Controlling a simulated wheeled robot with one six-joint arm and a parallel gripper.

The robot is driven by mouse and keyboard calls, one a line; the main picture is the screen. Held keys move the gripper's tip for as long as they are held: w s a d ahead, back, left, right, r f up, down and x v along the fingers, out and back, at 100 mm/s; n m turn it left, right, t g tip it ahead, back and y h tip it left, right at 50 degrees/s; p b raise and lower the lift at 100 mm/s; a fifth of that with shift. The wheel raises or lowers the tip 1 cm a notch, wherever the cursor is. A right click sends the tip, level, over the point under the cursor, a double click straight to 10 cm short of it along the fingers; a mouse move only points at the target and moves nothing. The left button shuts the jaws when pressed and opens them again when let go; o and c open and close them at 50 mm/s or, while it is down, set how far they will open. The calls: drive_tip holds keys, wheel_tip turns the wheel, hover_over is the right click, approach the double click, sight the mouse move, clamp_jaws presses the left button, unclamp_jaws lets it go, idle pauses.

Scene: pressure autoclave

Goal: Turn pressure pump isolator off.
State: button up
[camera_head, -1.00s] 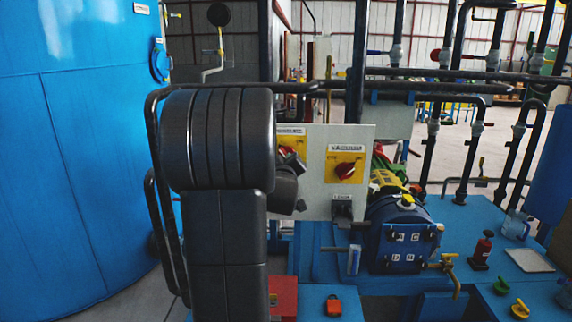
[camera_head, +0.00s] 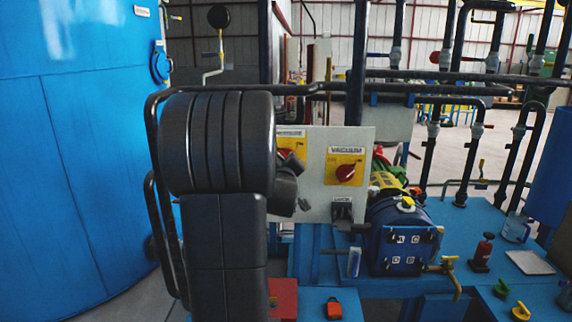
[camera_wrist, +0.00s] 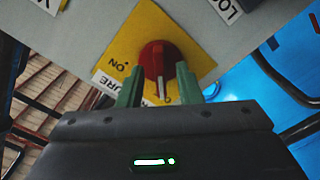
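The pressure pump isolator is a red rotary knob (camera_wrist: 158,58) on a yellow plate (camera_wrist: 120,48) in the wrist view. The plate is marked ON, and its label partly shows "URE". A white pointer line on the knob runs toward my gripper. My gripper (camera_wrist: 159,70) has its two green fingers apart, one on each side of the knob's near part. I cannot tell whether they touch it. In the head view, the yellow plate (camera_head: 294,143) is partly hidden behind my arm and gripper.
A second red knob (camera_head: 346,173) under a VACUUM label sits to the right on the same grey panel (camera_head: 318,150). A black lock switch (camera_head: 342,208) is below it. A blue pump (camera_head: 404,235) stands right of the panel. A large blue tank (camera_head: 75,150) fills the left.

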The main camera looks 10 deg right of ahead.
drive_tip(key=shift+s, duration=0.15)
drive_tip(key=b+v, duration=0.1)
drive_tip(key=v, duration=1.2)
drive_tip(key=shift+s+a, duration=0.15)
drive_tip(key=shift+s, duration=0.15)
drive_tip(key=shift+w, duration=0.1)
drive_tip(key=p+x, duration=0.1)
drive_tip(key=x, duration=1.2)
drive_tip(key=shift+w, duration=0.35)
drive_tip(key=shift+s, duration=0.15)
